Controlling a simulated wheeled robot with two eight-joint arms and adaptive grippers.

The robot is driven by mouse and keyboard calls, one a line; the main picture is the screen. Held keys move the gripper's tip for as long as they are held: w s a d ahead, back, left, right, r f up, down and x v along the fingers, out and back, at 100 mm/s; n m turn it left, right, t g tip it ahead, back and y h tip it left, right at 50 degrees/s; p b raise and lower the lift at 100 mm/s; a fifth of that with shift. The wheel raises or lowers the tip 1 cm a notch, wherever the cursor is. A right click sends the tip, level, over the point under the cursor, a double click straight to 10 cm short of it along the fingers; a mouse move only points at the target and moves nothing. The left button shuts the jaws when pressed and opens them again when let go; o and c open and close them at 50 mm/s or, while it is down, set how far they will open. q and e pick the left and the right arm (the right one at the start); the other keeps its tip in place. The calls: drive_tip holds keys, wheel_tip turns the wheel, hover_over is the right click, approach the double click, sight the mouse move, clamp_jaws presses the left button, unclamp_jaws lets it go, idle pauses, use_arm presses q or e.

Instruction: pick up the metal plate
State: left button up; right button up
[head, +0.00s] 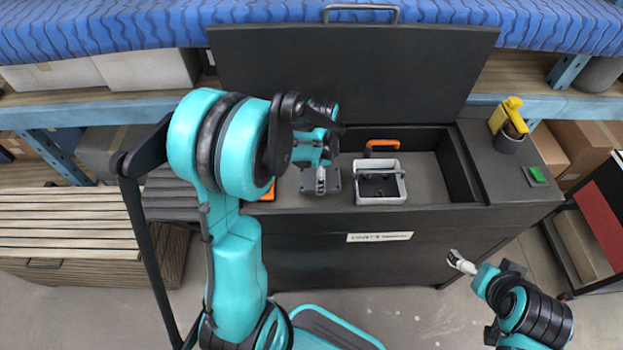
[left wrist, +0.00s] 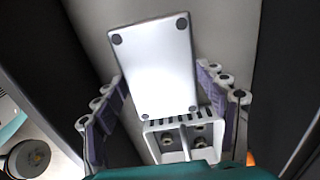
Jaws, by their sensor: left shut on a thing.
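The metal plate (head: 308,187) is a flat rectangle with dark spots at its corners, inside the open dark chest. It looks dark grey in the head view and bright silver in the left wrist view (left wrist: 155,65). My left gripper (head: 320,188) reaches down over it from above. In the left wrist view its purple-padded fingers (left wrist: 161,73) stand at the plate's two long edges and are shut on it. I cannot tell whether the plate is off the chest floor. My right gripper (head: 457,260) is outside the chest at the front right, small and apart from everything; its opening is unclear.
The chest's raised lid (head: 350,75) stands behind.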

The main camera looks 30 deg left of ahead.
use_arm(q)
drive_tip(key=w+d+r+p, duration=0.2)
drive_tip(key=w+d+r, duration=0.2)
drive_tip(key=d, duration=0.4)
drive_tip(key=shift+w+r, duration=0.4)
drive_tip(key=shift+r, duration=0.35)
